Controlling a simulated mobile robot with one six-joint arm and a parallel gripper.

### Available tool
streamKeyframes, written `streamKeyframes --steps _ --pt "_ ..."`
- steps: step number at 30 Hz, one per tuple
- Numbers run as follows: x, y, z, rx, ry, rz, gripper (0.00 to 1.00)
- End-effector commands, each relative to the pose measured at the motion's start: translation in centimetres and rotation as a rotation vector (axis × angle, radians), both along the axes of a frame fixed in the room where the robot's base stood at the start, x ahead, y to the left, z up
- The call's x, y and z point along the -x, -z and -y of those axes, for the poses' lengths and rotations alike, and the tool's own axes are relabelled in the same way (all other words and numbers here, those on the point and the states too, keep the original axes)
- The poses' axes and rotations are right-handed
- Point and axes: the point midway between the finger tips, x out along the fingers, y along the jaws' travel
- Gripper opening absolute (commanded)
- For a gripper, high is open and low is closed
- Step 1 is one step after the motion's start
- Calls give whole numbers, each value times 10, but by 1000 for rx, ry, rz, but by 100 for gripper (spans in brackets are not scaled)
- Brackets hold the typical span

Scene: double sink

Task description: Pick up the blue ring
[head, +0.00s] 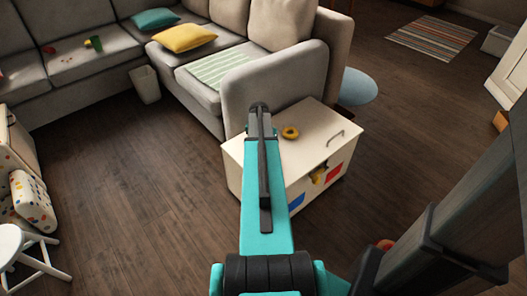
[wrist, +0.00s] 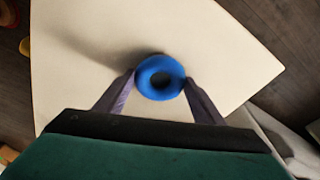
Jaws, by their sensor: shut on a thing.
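The blue ring (wrist: 160,77) is between the two fingertips of my gripper (wrist: 159,84) in the wrist view, and the fingers are shut on its sides. I cannot tell how far the ring is above that surface. In the head view my teal arm reaches toward the white chest (head: 318,128) by the sofa. There the arm hides the fingers and the blue ring.
A yellow ring (head: 290,133) lies on the chest lid, right of my arm. The grey sofa (head: 278,80) stands behind the chest. A small bin (head: 145,84) stands by the sofa, and a white stool (head: 30,255) at the left. Wooden floor is free at left.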

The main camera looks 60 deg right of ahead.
Motion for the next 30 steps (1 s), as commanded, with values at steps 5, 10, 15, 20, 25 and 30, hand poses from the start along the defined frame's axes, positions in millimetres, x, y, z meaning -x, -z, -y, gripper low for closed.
streamKeyframes --steps 5,10,15,20,25,30 --pt "0 -4 0 1 0 0 41" --pt "0 -17 0 2 0 1 41" --pt "0 -40 0 2 0 1 41" --pt "18 -39 28 1 3 1 41" --pt "39 -42 60 1 5 0 41" --pt "60 -46 90 0 3 -1 41"
